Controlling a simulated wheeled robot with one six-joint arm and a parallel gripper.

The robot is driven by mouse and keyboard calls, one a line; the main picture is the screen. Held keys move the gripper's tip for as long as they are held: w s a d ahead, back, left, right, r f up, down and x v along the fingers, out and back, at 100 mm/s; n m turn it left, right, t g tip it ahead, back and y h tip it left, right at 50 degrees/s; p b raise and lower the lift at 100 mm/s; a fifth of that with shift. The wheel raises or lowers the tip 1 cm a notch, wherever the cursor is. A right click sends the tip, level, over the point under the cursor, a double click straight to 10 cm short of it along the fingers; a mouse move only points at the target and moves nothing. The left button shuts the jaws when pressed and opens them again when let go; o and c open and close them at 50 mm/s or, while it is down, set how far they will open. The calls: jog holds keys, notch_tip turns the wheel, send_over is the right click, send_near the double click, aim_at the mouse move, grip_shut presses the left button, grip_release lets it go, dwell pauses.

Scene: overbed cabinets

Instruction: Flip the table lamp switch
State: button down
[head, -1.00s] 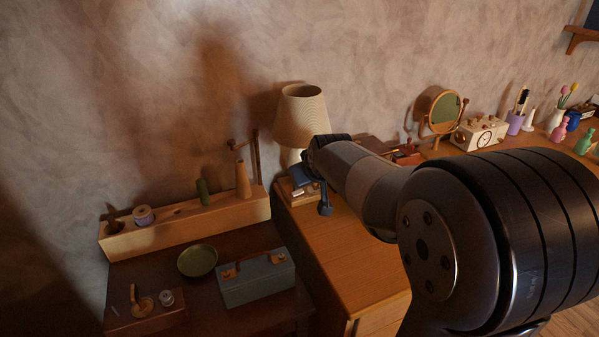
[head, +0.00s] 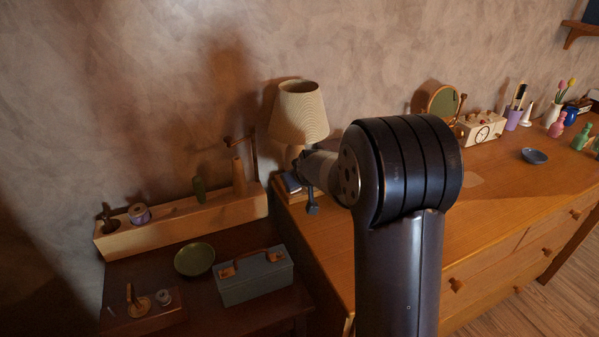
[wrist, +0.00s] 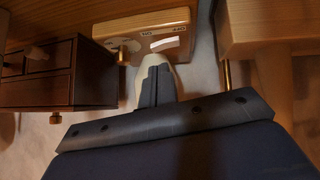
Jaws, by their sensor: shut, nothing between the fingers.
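The table lamp (head: 299,112) stands against the wall at the left end of the wooden dresser, with a cream ribbed shade. In the wrist view a pale wooden block (wrist: 112,30) has small dark labels, apparently inverted ON and OFF, and a white strip that looks like the switch (wrist: 165,43) between them. My gripper (wrist: 156,72) is shut and empty, its grey fingers pointing at the block, just below the switch in the picture. Whether the fingertips touch the block cannot be told. In the head view my arm hides most of the gripper and part of the lamp's lower body.
A dark small drawer unit (wrist: 60,80) is close on the left in the wrist view, and a wooden edge (wrist: 265,25) is on the right. In the head view a grey-blue box (head: 255,277) and green dish (head: 194,259) sit on the lower dark table.

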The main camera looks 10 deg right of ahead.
jog(key=shift+d+f, duration=0.15)
jog(key=shift+f, duration=0.65)
jog(key=shift+f, duration=0.15)
